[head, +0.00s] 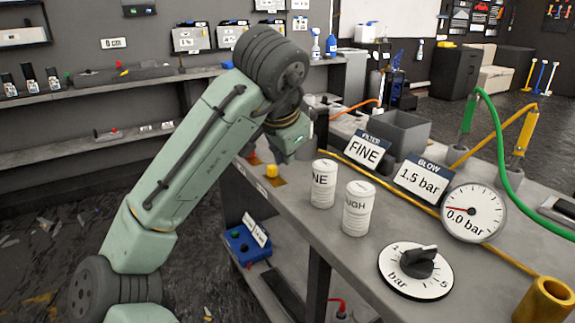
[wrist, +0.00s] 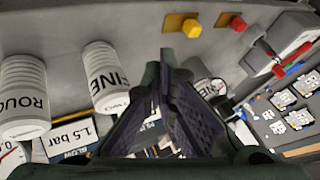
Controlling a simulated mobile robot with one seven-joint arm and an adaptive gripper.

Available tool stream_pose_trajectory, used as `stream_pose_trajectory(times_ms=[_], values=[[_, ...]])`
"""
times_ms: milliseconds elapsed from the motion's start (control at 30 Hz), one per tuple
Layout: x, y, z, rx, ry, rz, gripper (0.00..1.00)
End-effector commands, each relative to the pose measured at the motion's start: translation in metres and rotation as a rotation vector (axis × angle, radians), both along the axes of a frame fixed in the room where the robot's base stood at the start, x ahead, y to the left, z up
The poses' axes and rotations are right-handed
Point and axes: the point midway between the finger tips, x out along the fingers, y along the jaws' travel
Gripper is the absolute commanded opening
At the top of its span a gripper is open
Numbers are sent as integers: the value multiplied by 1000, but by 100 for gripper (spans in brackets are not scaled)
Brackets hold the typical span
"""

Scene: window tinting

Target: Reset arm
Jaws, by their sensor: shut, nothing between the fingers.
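My arm is bent, with its elbow high on the left of the head view and its wrist hanging over the far left of the workbench (head: 330,225).
Near the wrist are a yellow button (head: 271,171) and a red button (wrist: 238,23). Behind the canisters are a FINE sign (head: 365,150), a 1.5 bar sign (head: 421,181), a grey bin (head: 398,132) and a gauge (head: 473,213) at 0.0 bar. A dial (head: 416,268) sits in front.

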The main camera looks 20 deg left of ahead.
Motion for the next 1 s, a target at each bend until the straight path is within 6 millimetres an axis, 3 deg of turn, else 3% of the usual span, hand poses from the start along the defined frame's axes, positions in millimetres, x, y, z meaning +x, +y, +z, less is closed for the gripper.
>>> stream_pose_trajectory(times_ms=[600, 667, 767, 867, 933, 1000], values=[[-4, -1, 4, 0, 2, -1, 0], [4, -5, 11, -19, -61, -12, 0], [24, -17, 42, -85, -285, -40, 0], [36, -19, 103, -183, -652, -56, 0], [25, -6, 154, -244, -940, -41, 0], [-1, 17, 195, -277, -1200, -5, 0]])
